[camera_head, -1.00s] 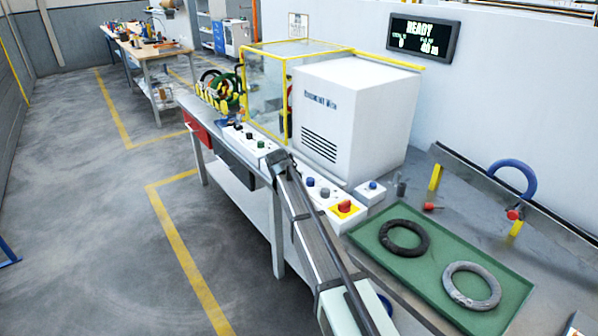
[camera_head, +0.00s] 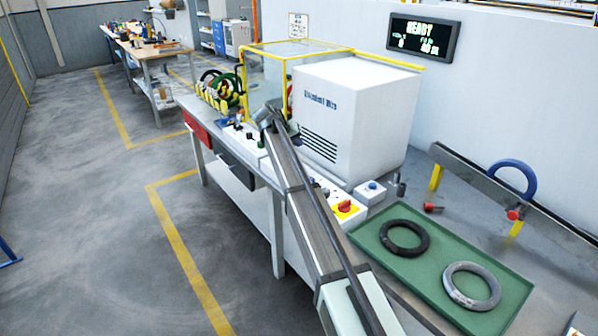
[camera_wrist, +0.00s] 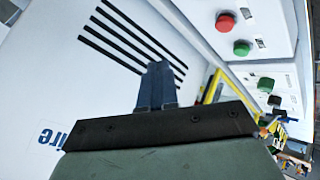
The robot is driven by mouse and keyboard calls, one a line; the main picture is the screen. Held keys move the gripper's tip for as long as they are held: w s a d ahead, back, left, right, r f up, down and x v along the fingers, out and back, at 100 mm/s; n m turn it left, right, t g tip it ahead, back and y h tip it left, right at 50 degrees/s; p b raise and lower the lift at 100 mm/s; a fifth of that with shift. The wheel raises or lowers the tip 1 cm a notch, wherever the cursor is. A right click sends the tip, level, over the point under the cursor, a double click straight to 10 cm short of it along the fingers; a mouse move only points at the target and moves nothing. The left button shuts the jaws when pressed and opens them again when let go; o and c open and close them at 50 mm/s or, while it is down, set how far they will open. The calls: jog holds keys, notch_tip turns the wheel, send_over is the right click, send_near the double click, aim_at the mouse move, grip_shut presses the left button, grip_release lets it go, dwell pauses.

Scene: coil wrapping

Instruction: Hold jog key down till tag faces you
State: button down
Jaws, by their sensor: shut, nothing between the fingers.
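My gripper (camera_wrist: 157,85) is shut and empty, its dark blue fingers together in front of the white machine housing (camera_wrist: 75,75) in the wrist view. In the head view my arm reaches over the control panel strip, and its end hides part of it. The wrist view shows a red button (camera_wrist: 225,22), a green button (camera_wrist: 241,48), another green button (camera_wrist: 265,85) and a dark button (camera_wrist: 274,100) to the right of the fingers, apart from them. No label readable here marks the jog key. I cannot make out a tag.
A yellow-framed clear guard (camera_head: 268,80) stands behind the panel. A yellow-and-red stop button (camera_head: 344,208) and a small blue-button box (camera_head: 371,190) sit nearer. A green tray (camera_head: 400,262) holds a black ring (camera_head: 404,252) and a grey ring (camera_head: 447,285). The display (camera_head: 424,40) reads READY.

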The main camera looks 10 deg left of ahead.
jog(key=shift+f, duration=0.15)
jog(key=shift+f, duration=4.3)
jog(key=shift+f, duration=0.1)
jog(key=shift+f, duration=0.3)
